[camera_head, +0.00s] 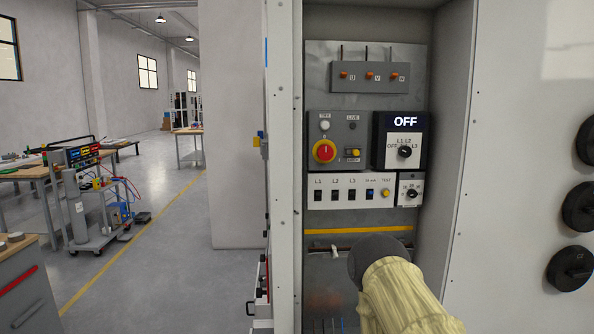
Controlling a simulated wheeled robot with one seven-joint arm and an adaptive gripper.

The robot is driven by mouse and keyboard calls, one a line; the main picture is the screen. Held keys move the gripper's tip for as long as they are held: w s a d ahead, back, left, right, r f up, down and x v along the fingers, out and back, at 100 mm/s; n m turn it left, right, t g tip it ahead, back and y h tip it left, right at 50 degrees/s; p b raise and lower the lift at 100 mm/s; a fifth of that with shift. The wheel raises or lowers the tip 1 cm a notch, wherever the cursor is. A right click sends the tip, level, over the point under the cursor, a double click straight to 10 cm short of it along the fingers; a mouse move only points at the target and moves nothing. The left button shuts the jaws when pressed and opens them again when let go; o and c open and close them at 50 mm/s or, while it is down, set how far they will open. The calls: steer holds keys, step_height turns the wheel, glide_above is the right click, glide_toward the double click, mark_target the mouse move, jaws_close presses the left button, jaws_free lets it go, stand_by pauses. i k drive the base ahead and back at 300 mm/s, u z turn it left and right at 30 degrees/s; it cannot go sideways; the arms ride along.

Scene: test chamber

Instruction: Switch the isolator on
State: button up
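The likely isolator is a round red rotary knob on a yellow plate (324,151), at the left of a grey panel in the open cabinet. The setting of its handle is too small to read. A dark display (405,122) reads OFF, above a black selector knob (404,152) marked OFF, L1, L2, L3. My arm, in a beige sleeve with a dark rounded end, reaches in at the lower right, below the panels and apart from the knob. I see no gripper fingers.
A row of black switches (335,195) labelled L1, L2, L3 runs below the panel. The cabinet's left wall (284,180) and right side wall (458,130) bound the opening. Large black knobs (577,207) stick out at far right.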

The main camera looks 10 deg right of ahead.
mark_target(325, 152)
steer(key=u, duration=0.75)
steer(key=k, duration=0.85)
steer(key=z, duration=0.95)
steer(key=i, duration=0.5)
